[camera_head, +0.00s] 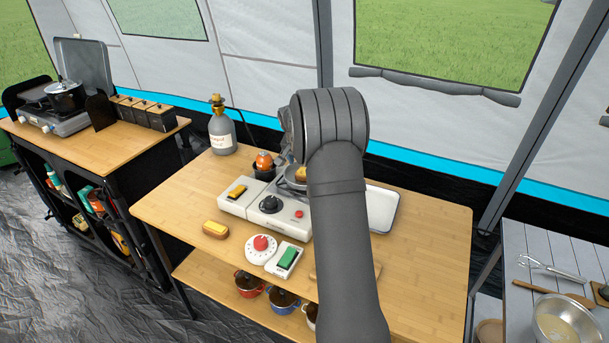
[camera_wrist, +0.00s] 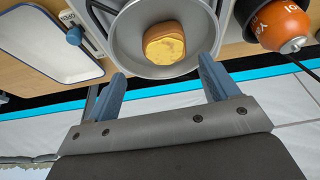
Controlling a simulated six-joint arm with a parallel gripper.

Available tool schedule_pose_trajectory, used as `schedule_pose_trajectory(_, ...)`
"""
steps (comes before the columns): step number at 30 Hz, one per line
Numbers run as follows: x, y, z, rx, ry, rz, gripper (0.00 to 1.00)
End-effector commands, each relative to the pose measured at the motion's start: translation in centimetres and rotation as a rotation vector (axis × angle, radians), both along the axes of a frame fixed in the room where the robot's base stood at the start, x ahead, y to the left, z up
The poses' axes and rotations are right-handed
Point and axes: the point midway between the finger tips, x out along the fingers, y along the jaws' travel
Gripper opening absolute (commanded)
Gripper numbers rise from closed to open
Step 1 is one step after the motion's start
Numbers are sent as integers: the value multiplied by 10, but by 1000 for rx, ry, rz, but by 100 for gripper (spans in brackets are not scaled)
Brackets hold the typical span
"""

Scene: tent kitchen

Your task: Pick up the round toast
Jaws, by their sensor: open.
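The round toast, brown with a yellow top (camera_wrist: 164,42), lies inside a grey metal pan (camera_wrist: 120,38) in the wrist view. In the head view, a small part of the toast (camera_head: 301,174) shows in the pan (camera_head: 288,182), beside my arm, which hides the rest. My gripper (camera_wrist: 162,66) is open and empty. Its two blue-grey fingers point toward the pan, one to each side of the toast in the picture. They do not hold the toast; their exact height above the pan is hard to tell.
An orange canister (camera_wrist: 284,26) stands right of the pan in the wrist view. A white tray (camera_wrist: 35,40) lies left. In the head view, a gas bottle (camera_head: 222,134), yellow-topped bread (camera_head: 215,229), red-topped timer (camera_head: 261,246) and green-topped item (camera_head: 287,258) share the wooden table (camera_head: 430,235).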

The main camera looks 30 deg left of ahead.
Motion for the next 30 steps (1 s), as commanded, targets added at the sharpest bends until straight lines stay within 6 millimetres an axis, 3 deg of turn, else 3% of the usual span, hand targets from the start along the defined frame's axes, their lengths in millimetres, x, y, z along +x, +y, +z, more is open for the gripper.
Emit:
schedule_pose_trajectory(12,14,8,-46,-1,1,1,80)
schedule_pose_trajectory(19,16,8,-49,0,0,1,80)
schedule_pose_trajectory(20,15,8,-49,0,0,1,78)
schedule_pose_trajectory(27,15,8,-49,0,0,1,32)
schedule_pose_trajectory(30,15,8,-49,0,0,1,28)
